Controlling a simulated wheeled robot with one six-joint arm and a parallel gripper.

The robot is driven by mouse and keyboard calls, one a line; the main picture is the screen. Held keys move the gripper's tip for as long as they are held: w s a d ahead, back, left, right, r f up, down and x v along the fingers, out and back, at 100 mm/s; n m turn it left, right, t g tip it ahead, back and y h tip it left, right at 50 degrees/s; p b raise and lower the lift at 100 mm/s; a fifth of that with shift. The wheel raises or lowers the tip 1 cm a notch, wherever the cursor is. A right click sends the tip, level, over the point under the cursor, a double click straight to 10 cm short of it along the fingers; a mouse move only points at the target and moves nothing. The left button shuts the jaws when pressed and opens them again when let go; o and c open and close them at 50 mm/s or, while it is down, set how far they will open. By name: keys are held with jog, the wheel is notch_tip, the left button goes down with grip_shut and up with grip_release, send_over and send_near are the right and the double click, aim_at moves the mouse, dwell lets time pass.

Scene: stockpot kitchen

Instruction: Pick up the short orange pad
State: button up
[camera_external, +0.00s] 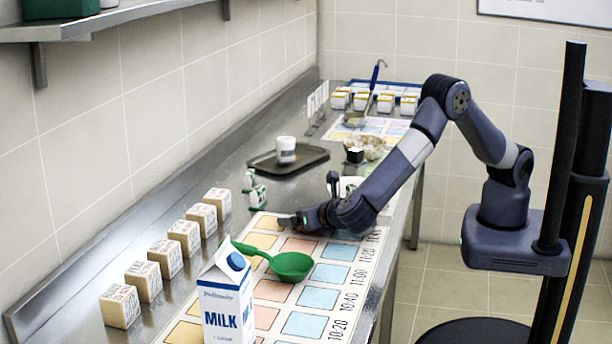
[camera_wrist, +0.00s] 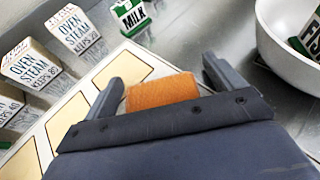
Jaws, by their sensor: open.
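An orange pad (camera_wrist: 162,92) with a rough surface shows in the wrist view. It lies between the two fingers of my gripper (camera_wrist: 161,72), and its near part is hidden behind the gripper body. The fingers are apart, with a gap visible on each side of the pad. In the external view my gripper (camera_external: 292,220) is low over the far left part of the printed chart (camera_external: 352,290). I cannot make out the pad clearly there.
A white bowl (camera_wrist: 283,60) is close on the right.

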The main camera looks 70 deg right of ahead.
jog(key=c, duration=1.1)
jog(key=shift+o, duration=0.2)
jog(key=shift+a+r, duration=0.1)
jog(key=shift+r, duration=0.1)
